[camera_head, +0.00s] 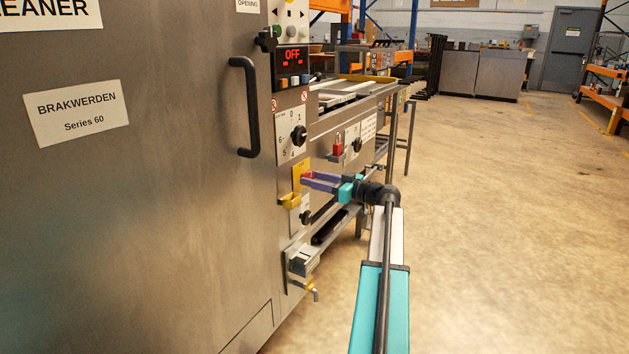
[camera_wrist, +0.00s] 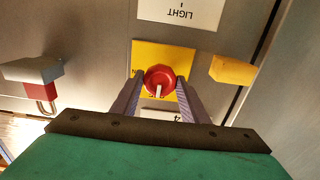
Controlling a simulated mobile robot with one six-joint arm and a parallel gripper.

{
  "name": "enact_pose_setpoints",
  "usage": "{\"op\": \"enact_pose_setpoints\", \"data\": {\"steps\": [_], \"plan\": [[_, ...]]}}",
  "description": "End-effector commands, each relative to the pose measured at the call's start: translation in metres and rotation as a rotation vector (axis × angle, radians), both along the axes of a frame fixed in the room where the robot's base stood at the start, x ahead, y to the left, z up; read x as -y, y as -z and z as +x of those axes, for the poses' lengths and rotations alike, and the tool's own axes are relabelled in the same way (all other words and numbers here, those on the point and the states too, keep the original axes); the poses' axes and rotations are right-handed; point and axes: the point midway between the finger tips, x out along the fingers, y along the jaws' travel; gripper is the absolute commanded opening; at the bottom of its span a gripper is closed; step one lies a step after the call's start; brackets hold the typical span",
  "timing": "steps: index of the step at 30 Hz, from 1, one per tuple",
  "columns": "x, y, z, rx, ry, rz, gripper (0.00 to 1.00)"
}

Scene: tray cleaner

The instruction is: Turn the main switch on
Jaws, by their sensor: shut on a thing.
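The main switch is a round red knob (camera_wrist: 159,76) on a yellow plate (camera_wrist: 180,58) in the wrist view. A white mark on the knob points toward the bottom of that picture. My gripper (camera_wrist: 159,88) has one purple finger on each side of the knob and is shut on it. In the head view my gripper (camera_head: 304,179) reaches left to the yellow plate (camera_head: 298,168) on the machine's front. The knob is mostly hidden by the fingers there. A display (camera_head: 292,55) above reads OFF in red.
A yellow bracket (camera_wrist: 232,70) sticks out close to the right finger in the wrist view. A red padlock (camera_wrist: 42,92) hangs at the left. A black dial (camera_head: 298,136) sits above the plate and a black door handle (camera_head: 243,107) up left. Open floor (camera_head: 500,220) lies right.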

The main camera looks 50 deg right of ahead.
Motion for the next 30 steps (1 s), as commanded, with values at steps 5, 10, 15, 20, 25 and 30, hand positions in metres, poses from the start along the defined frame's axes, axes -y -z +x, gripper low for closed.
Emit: {"op": "enact_pose_setpoints", "data": {"steps": [5, 10, 15, 20, 25, 30], "plan": [[0.0, -0.0002, 0.0001, -0.002, 0.0, 0.01, 0.18], [-0.0002, -0.0007, 0.0003, -0.011, 0.0, 0.047, 0.18], [-0.0004, -0.0016, 0.0003, -0.03, 0.0, 0.122, 0.18], [-0.0006, -0.003, 0.0004, -0.057, -0.001, 0.23, 0.18], [-0.0007, -0.0033, 0.0004, -0.094, -0.001, 0.376, 0.18], [-0.0009, -0.0039, 0.0006, -0.132, -0.001, 0.531, 0.18]]}}
